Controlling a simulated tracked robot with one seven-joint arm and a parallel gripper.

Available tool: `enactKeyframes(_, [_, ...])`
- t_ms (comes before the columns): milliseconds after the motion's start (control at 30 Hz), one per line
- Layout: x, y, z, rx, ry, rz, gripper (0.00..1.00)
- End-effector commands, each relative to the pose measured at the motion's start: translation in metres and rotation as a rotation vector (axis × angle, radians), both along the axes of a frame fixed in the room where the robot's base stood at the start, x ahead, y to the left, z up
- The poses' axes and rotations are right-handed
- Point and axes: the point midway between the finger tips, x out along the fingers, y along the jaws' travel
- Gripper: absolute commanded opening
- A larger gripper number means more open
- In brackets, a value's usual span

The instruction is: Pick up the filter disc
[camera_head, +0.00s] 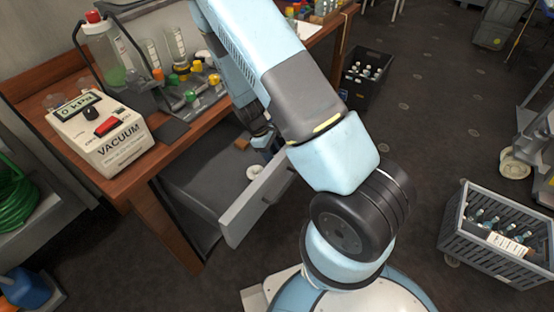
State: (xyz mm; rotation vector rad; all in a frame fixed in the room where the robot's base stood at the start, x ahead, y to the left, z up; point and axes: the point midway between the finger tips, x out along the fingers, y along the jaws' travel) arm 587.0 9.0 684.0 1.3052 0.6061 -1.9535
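A small white round thing (254,173), which looks like the filter disc, lies in the open grey drawer (202,173) under the wooden bench, close to the drawer's front panel. It is small in view, and its far details cannot be made out. My gripper (267,150) points down over the drawer, just above and to the right of the white thing. My arm partly covers it, and its fingers are too small and dark to tell open from shut. No held object is visible.
On the bench (160,178) stand a white vacuum unit (118,150), a jar with green liquid (108,55) and a rack with coloured caps (190,88). The drawer front (240,218) sticks out beside my arm. A grey crate of bottles (480,262) stands on the floor at right.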

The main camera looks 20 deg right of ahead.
Motion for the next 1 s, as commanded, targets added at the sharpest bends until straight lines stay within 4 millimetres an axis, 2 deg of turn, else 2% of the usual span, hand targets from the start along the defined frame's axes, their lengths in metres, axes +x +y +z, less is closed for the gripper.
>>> enactKeyframes(233, [0.0,0.0,0.001,0.001,0.001,0.0,0.17])
enactKeyframes(367, [0.0,0.0,0.01,0.001,-0.001,0.0,0.17])
enactKeyframes(800, [0.0,0.0,0.075,0.001,-0.002,0.0,0.17])
enactKeyframes(1000, [0.0,0.0,0.094,0.001,-0.002,-0.001,0.17])
